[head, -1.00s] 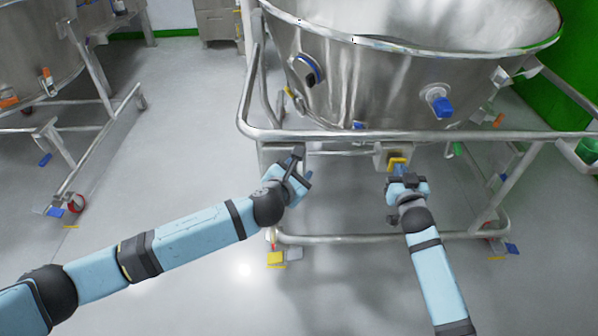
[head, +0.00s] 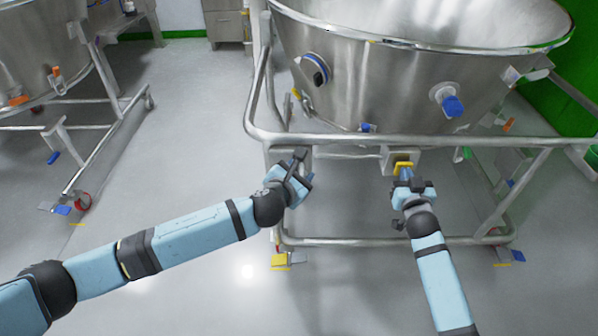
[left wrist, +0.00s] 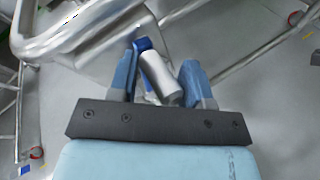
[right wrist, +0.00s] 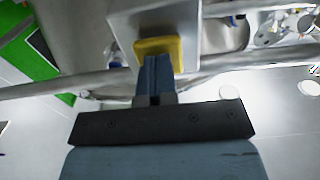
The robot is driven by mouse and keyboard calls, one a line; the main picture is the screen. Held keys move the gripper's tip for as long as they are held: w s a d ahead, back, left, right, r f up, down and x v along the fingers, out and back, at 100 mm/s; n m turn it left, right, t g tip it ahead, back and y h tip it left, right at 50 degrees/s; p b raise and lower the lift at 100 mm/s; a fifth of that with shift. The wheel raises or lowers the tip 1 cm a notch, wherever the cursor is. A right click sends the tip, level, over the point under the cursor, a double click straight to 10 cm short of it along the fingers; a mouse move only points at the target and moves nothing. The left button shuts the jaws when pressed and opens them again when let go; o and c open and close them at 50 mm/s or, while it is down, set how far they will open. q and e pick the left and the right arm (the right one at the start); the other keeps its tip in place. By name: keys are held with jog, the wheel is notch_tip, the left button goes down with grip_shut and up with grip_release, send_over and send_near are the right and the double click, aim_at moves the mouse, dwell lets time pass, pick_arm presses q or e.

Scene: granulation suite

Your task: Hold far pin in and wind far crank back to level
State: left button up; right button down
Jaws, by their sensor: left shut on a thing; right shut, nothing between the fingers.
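The yellow pin (head: 403,164) sits on a grey bracket box at the front rail of the steel bowl's frame. My right gripper (head: 405,174) is shut and empty, its tips right against the pin. In the right wrist view the closed fingers (right wrist: 156,64) overlap the lower edge of the yellow pin head (right wrist: 158,45); how far it is pressed in cannot be told. My left gripper (head: 299,177) is at the left bracket box. In the left wrist view its fingers (left wrist: 160,72) straddle the grey crank handle (left wrist: 161,80) and are shut on it. The crank's arm is mostly hidden, so its angle is unclear.
The large steel bowl (head: 385,85) stands behind the tubular frame rail (head: 350,139), close above both grippers. A yellow caster pedal (head: 281,261) is below the left gripper. Another vessel frame (head: 95,160) stands at left. The floor between is clear.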

pick_arm(q)
jog(key=shift+a+r, duration=0.15)
jog(key=shift+a, duration=1.2)
dwell(1.1)
jog(key=shift+d, duration=0.1)
dwell(0.8)
pick_arm(e)
jog(key=s, duration=0.8)
dwell(0.4)
pick_arm(q)
jog(key=o, duration=0.7)
jog(key=shift+d, duration=0.1)
jog(key=shift+o, duration=0.2)
jog(key=s, duration=1)
